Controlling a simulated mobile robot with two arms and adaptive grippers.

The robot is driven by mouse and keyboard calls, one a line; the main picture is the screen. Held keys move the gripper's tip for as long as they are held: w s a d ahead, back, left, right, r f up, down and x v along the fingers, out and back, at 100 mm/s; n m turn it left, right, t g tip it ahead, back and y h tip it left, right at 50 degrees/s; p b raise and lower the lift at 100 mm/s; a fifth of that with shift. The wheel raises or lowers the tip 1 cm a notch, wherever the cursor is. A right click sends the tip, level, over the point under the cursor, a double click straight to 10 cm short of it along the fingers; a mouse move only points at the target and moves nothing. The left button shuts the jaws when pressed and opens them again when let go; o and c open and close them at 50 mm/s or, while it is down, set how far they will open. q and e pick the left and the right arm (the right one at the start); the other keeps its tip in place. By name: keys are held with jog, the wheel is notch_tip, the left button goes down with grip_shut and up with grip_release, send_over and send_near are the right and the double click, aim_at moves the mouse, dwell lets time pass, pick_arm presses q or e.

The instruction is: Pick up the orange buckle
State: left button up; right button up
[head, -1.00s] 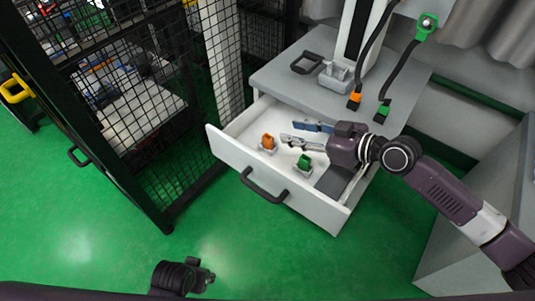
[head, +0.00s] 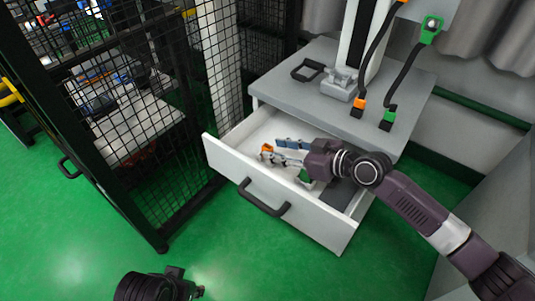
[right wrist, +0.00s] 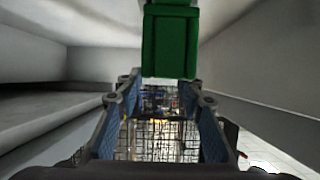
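The orange buckle (head: 267,149) is a small piece in the open white drawer (head: 225,160), near its left side. My right gripper (head: 276,150) reaches into the drawer from the right, low and open, with its fingertips close to the orange buckle. I cannot tell whether they touch it. In the right wrist view its two blue-padded fingers (right wrist: 160,115) stand apart with nothing clearly between them; the orange buckle is not recognisable there. My left gripper (head: 185,285) is at the bottom edge of the head view, away from the drawer and partly cut off.
A green buckle (head: 305,175) sits beside my right gripper, partly hidden; a large green block (right wrist: 170,40) shows in the wrist view. Cables with orange (head: 358,107) and green (head: 388,119) ends hang over the grey cabinet top (head: 405,85). A black mesh fence (head: 165,110) stands left.

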jog(key=shift+x, duration=0.9)
jog(key=shift+c, duration=0.2)
grip_shut()
jog(key=shift+r, duration=0.15)
